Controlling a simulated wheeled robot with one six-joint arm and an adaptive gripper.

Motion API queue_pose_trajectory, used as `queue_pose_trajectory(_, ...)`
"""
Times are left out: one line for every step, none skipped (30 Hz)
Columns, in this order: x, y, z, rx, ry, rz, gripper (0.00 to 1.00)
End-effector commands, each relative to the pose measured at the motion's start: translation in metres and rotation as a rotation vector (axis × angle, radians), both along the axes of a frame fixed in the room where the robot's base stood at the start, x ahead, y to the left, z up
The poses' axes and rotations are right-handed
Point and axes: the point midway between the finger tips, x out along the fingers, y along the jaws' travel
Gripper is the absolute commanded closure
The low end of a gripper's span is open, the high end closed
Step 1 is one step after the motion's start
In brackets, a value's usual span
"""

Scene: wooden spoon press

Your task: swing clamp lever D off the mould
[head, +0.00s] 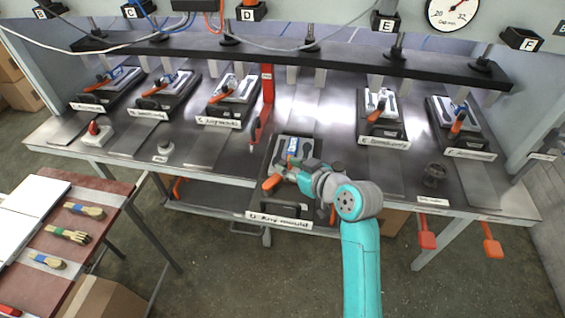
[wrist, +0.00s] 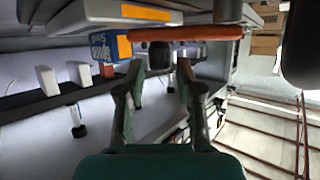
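Mould D (head: 287,197) is a dark tray with a grey block, standing forward of the other moulds at the bench's front edge. Its orange clamp lever (head: 272,182) lies at the mould's left side in the head view. In the wrist view, the orange lever (wrist: 185,34) runs level across the picture, just beyond my fingertips. My gripper (wrist: 160,75) is open, with its two fingers apart and nothing clearly held between them. In the head view, my gripper (head: 293,174) is over the mould, right of the lever's end; its fingers are partly hidden by the wrist.
Other moulds with orange levers stand behind on both sides, such as the E mould (head: 381,118). A red upright bar (head: 267,85) stands behind mould D. A dark press beam (head: 330,57) spans above. A blue box-like piece (wrist: 109,46) is close left of the lever.

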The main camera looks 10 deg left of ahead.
Motion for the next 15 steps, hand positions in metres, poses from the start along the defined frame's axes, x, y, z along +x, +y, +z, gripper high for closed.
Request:
queue_pose_trajectory(0.004, 0.006, -0.003, -0.001, 0.002, 0.002, 0.64)
queue_pose_trajectory(0.007, 0.008, -0.005, -0.001, 0.002, 0.002, 0.64)
queue_pose_trajectory(0.01, 0.011, -0.006, 0.0, 0.001, 0.001, 0.64)
queue_pose_trajectory(0.012, 0.013, -0.008, 0.0, 0.001, 0.001, 0.64)
queue_pose_trajectory(0.014, 0.015, -0.009, -0.001, 0.002, 0.001, 0.64)
queue_pose_trajectory(0.016, 0.017, -0.01, 0.0, 0.001, 0.001, 0.64)
queue_pose_trajectory(0.017, 0.019, -0.01, -0.001, 0.001, 0.0, 0.64)
queue_pose_trajectory(0.018, 0.02, -0.011, 0.0, 0.0, 0.0, 0.64)
queue_pose_trajectory(0.019, 0.021, -0.012, 0.0, 0.0, 0.0, 0.64)
queue_pose_trajectory(0.019, 0.021, -0.012, 0.0, 0.0, -0.001, 0.64)
queue_pose_trajectory(0.02, 0.022, -0.012, -0.001, 0.0, -0.001, 0.64)
queue_pose_trajectory(0.02, 0.022, -0.013, -0.001, 0.0, -0.001, 0.64)
queue_pose_trajectory(0.02, 0.022, -0.013, -0.001, 0.0, -0.001, 0.64)
queue_pose_trajectory(0.02, 0.022, -0.013, -0.001, 0.0, -0.001, 0.64)
queue_pose_trajectory(0.02, 0.022, -0.013, -0.001, 0.0, -0.001, 0.64)
